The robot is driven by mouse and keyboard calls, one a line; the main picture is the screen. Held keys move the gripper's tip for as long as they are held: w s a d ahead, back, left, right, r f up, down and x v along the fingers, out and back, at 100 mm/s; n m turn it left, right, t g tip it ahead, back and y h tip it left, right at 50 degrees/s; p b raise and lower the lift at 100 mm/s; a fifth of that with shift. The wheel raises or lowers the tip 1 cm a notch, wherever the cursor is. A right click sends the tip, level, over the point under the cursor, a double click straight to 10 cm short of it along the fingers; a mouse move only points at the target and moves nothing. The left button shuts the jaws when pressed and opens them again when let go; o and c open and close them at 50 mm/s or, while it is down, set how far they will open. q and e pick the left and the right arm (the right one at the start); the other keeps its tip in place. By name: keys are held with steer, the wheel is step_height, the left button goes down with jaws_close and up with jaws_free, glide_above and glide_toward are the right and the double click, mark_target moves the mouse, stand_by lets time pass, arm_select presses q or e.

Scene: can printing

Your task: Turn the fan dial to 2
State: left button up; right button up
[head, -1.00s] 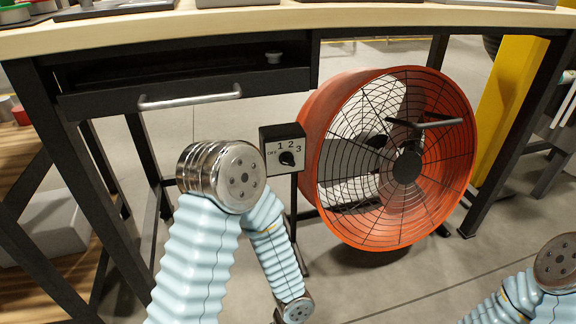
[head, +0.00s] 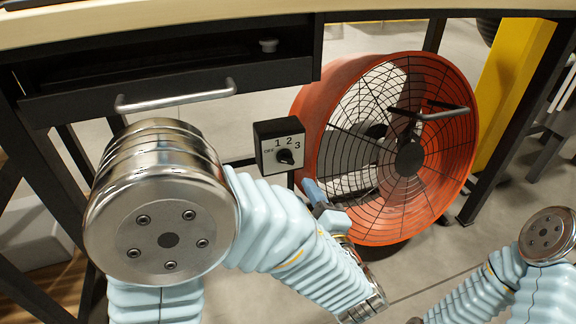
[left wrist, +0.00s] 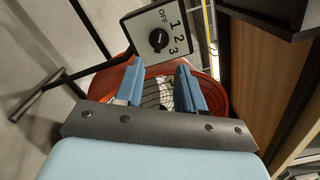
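The fan dial is a black knob (head: 285,157) on a pale plate marked OFF, 1, 2 and 3, on a black box (head: 263,145) left of the orange fan (head: 400,150). I cannot tell for sure which mark the knob points to. My left gripper (head: 326,205) is just below and right of the box, in front of the fan's lower left rim. In the left wrist view its two blue fingers (left wrist: 161,85) are apart with nothing between them. The knob (left wrist: 158,40) lies beyond the fingertips there. My right arm shows at lower right, its gripper out of view.
A table with a black drawer and metal handle (head: 177,97) stands above and left of the dial box. A black table leg and a yellow post (head: 510,90) stand right of the fan. Open floor lies in front of the fan.

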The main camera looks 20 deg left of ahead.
mark_target(286, 162)
arm_select(q)
steer(key=x, duration=1)
steer(key=shift+a, duration=0.1)
steer(key=shift+f, duration=0.1)
jaws_close()
